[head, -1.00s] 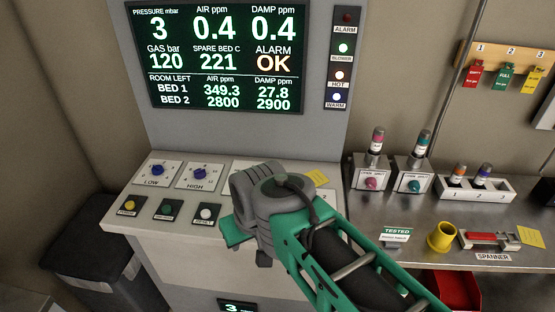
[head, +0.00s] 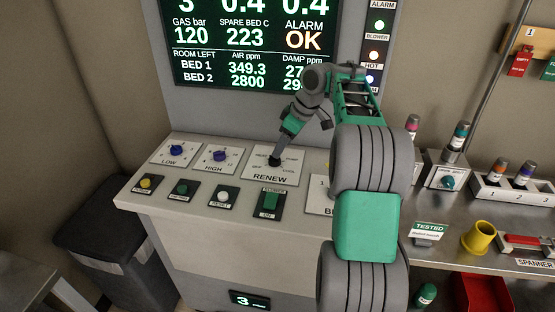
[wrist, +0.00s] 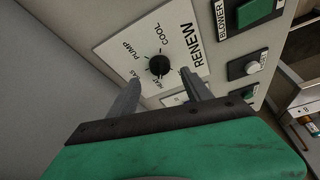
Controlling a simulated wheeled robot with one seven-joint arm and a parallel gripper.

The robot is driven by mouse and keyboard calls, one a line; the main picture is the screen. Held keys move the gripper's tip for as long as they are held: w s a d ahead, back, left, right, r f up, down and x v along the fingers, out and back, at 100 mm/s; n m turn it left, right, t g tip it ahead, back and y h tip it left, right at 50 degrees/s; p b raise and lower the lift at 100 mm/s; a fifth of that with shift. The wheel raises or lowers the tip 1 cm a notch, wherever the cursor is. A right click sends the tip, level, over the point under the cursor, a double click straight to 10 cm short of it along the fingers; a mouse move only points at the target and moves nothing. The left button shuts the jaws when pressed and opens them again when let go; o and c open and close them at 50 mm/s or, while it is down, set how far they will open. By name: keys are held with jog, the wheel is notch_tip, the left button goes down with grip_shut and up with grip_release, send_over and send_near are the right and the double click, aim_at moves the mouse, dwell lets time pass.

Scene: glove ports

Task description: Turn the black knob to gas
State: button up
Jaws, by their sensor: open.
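The black knob (wrist: 159,66) sits on the white RENEW plate (wrist: 118,42) and shows in the wrist view. Printed words around it read PUMP, COOL, HEAT and GAS, with GAS near the left finger. Which word the knob points at is too small to tell. My gripper (wrist: 160,76) is open, with one fingertip to each side of the knob in the picture and a gap to it on both sides. In the head view my gripper (head: 278,152) points down at the RENEW plate (head: 270,177) and largely hides the knob.
On the sloped panel are the LOW knob (head: 176,150), the HIGH knob (head: 219,156), and a row of buttons with the green BLOWER switch (head: 271,201). A display (head: 245,45) stands behind. A steel bench (head: 450,205) with valves and a yellow cup (head: 479,238) lies right.

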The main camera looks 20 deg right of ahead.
aim_at(275, 160)
jog(key=x, duration=0.5)
jog(key=shift+w+f+b, duration=0.15)
jog(key=shift+f+b, duration=0.15)
jog(key=shift+f, duration=0.05)
grip_shut()
